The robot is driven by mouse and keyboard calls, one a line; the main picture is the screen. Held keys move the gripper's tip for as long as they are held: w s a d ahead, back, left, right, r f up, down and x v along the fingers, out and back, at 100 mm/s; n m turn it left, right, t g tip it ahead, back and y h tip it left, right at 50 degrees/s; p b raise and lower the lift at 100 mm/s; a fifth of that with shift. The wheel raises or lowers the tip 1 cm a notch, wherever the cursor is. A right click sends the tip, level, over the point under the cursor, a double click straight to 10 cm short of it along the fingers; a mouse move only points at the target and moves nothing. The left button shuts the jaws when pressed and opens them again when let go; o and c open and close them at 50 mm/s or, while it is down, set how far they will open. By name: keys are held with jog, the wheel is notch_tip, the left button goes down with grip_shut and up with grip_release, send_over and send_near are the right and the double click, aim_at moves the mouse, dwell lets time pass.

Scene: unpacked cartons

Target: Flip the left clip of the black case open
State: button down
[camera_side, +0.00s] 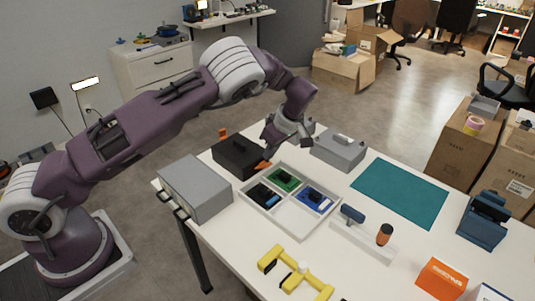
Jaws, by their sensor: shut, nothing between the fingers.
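The black case (236,158) sits on the white table near its back left edge, with its lid down. One orange clip (222,132) shows at the case's far left side. Another orange clip (262,166) shows at its right front, close to the divided tray. From this angle I cannot tell exactly how each clip sits. My gripper (282,146) is above the table, just right of the black case, and points down. It is shut and empty. The small view does not show whether it touches the case.
A grey metal box (195,188) with front latches stands left of the case. A light divided tray (297,222) with colored parts lies in front. A grey case (338,149) stands right of my gripper. A teal mat (400,192) gives flat, clear room farther right.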

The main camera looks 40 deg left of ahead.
jog(key=d+v, duration=0.1)
jog(key=v, duration=0.7)
jog(key=shift+d+f, duration=0.25)
jog(key=shift+f, duration=0.1)
jog(key=s+r+m+t+h, duration=0.2)
jog(key=s+r+m+h, duration=0.5)
jog(key=s+r, duration=1.15)
jog(key=s+d+m+t+y, duration=0.1)
jog(key=s+m+t+y, duration=0.1)
jog(key=s+m, duration=0.9)
jog(key=s+t, duration=0.1)
jog(key=s, duration=0.5)
jog(key=shift+s+d+t, duration=0.3)
jog(key=shift+s, duration=0.05)
